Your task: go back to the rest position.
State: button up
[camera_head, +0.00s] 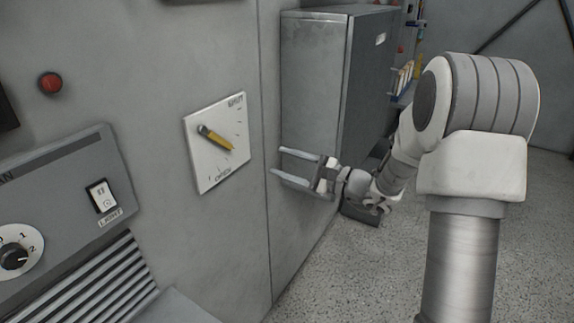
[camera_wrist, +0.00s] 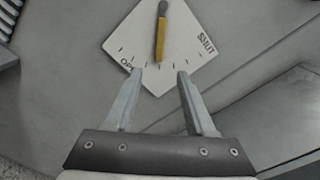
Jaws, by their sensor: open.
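My gripper (camera_head: 279,161) is open and empty, with its two fingers apart and pointing left toward the grey wall panel. In the wrist view my gripper (camera_wrist: 160,75) shows its fingers spread below a white dial plate. The white plate (camera_head: 204,172) is on the wall left of the gripper, with a yellow-and-black lever (camera_head: 216,138) and the words OPEN and SHUT. In the wrist view the lever (camera_wrist: 161,40) stands nearly upright in the picture, between the two words. The fingers appear apart from the lever. My arm stretches in from the right.
A grey metal cabinet (camera_head: 315,75) stands behind my gripper. A control panel with a light switch (camera_head: 102,196) and a round knob (camera_head: 14,256) is at the lower left, above a vent grille (camera_head: 95,285). A red button (camera_head: 50,83) is higher up. Speckled floor (camera_head: 375,275) is clear below.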

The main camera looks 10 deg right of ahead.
jog(key=shift+s+d, duration=0.1)
jog(key=shift+d, duration=0.05)
jog(key=s+a+r+n+g+h, duration=0.1)
jog(key=s+a+n+g+h, duration=0.25)
jog(key=s, duration=0.55)
jog(key=s+a+r+n+g, duration=0.25)
jog(key=s+n+g, duration=0.35)
jog(key=s, duration=0.4)
jog(key=s+d+n+t+h, duration=0.4)
jog(key=s+d+n+h, duration=0.3)
jog(key=s+d+h, duration=0.3)
jog(key=s+d, duration=0.2)
jog(key=shift+s+d+h, duration=0.25)
jog(key=shift+d+h, duration=0.1)
jog(key=shift+r+n, duration=0.1)
jog(key=shift+n, duration=0.15)
dwell(1.7)
